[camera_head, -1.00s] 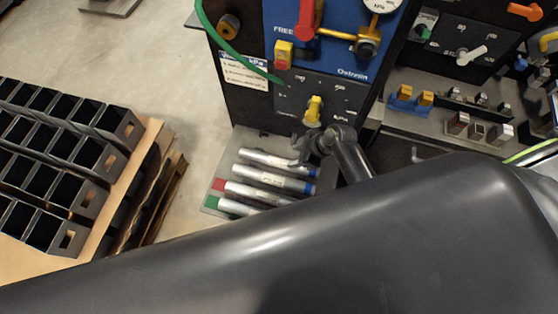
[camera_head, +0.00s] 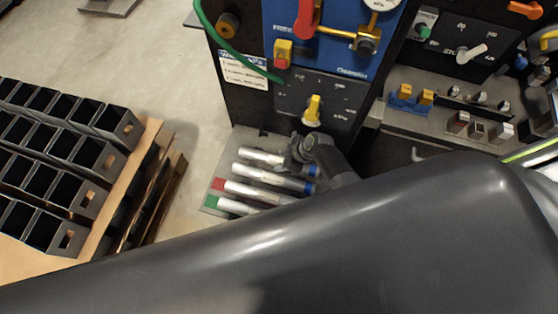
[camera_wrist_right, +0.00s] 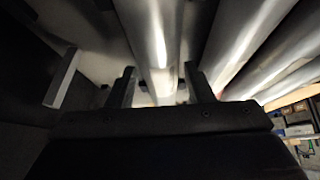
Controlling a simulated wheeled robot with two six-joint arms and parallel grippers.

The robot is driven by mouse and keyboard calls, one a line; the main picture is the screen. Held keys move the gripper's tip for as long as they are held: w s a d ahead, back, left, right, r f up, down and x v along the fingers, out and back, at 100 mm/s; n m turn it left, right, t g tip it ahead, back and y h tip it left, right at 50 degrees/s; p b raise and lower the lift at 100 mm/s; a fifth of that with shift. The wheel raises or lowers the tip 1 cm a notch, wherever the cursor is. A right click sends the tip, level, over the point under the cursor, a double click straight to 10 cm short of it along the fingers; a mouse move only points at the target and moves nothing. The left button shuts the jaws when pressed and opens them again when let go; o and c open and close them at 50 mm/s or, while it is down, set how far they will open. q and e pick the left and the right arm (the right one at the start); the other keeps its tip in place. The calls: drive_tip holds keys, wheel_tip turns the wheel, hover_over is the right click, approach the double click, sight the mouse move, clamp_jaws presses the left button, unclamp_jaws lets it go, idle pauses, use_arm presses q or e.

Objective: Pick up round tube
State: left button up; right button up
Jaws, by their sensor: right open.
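Several round metal tubes lie side by side on a grey shelf (camera_head: 218,180) in the head view. The far tube (camera_head: 259,157) is nearest the panel; another tube (camera_head: 262,176) lies in front of it, then a red-ended tube (camera_head: 245,189) and a green-ended tube (camera_head: 231,205). My right gripper (camera_head: 293,155) is over the right end of the far tube, hiding part of it. In the right wrist view my open right gripper (camera_wrist_right: 161,82) has a silvery round tube (camera_wrist_right: 154,40) between its fingers, seemingly unclamped. My left gripper is not in view.
A dark panel (camera_head: 312,92) with valves and a green hose stands right behind the shelf. Black square tubes (camera_head: 60,160) lie on cardboard at the left. My large dark arm link covers the front. Bare floor lies left of the shelf.

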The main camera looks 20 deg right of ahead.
drive_tip(key=shift+w+a+f, duration=0.1)
drive_tip(key=shift+a+f, duration=0.05)
drive_tip(key=shift+f, duration=0.1)
clamp_jaws()
drive_tip(key=shift+a+r, duration=0.1)
drive_tip(key=shift+r, duration=0.05)
